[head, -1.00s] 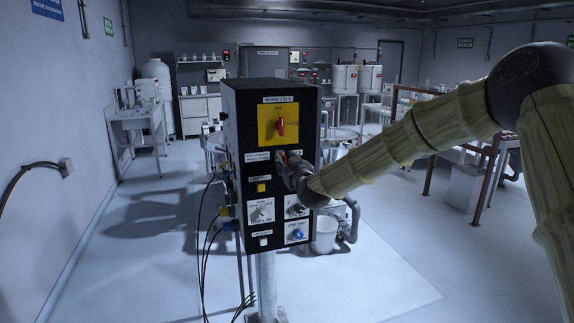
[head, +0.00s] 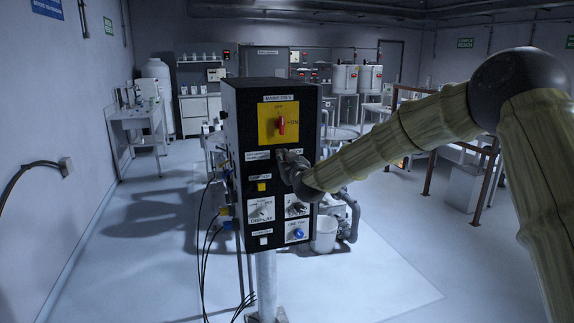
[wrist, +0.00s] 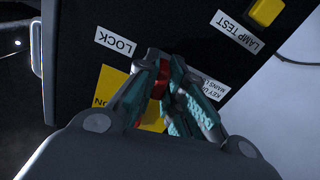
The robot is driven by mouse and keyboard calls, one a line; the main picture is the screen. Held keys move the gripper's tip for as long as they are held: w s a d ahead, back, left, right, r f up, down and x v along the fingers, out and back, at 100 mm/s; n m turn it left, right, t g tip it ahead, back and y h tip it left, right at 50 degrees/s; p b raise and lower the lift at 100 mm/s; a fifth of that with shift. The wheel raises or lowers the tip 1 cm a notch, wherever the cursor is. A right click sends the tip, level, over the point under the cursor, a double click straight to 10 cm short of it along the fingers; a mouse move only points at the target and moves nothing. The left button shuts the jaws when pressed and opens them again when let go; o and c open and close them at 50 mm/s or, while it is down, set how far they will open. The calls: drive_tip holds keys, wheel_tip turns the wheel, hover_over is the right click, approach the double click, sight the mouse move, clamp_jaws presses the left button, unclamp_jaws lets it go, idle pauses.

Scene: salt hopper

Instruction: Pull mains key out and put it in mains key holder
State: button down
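The black control box (head: 236,170) stands on a post in the middle of the head view. My gripper (head: 284,153) is at its front face, just below the yellow plate with the red switch (head: 281,126). In the wrist view my gripper (wrist: 164,66) has its teal-padded fingers close together around a small red piece, seemingly the mains key (wrist: 162,80). The fingers cover most of it, and its keyhole is hidden. I cannot tell whether it is still seated. I cannot make out the mains key holder in either view.
A yellow button (head: 261,187), a blue knob (head: 298,234) and other knobs sit below on the panel. Black cables (head: 205,265) hang at the box's left side. A bench (head: 135,118) stands along the left wall.

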drive_tip(key=shift+s+d, duration=0.1)
drive_tip(key=shift+s, duration=0.15)
idle(0.4)
drive_tip(key=shift+b+v, duration=0.55)
drive_tip(key=shift+v, duration=1.6)
